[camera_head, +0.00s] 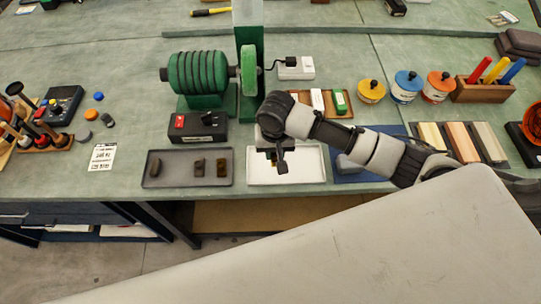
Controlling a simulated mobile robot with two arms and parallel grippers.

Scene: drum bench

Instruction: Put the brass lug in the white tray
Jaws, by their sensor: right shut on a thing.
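My right gripper (279,164) hangs over the white tray (311,165) at the front edge of the bench, fingers pointing down. It is shut on a small brass-coloured piece, the brass lug (274,163), of which only a sliver shows at the fingertips. I cannot tell whether the lug touches the tray floor. The wrist and fingers hide part of the tray's left side. The rest of the tray looks empty. My left gripper is not in view.
A dark grey tray (178,181) with 3 small brownish pieces lies left of the white tray. Behind are a dark switch box (197,127) and a green drum machine (196,75). A blue mat (345,178) lies to the right, partly under my arm.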

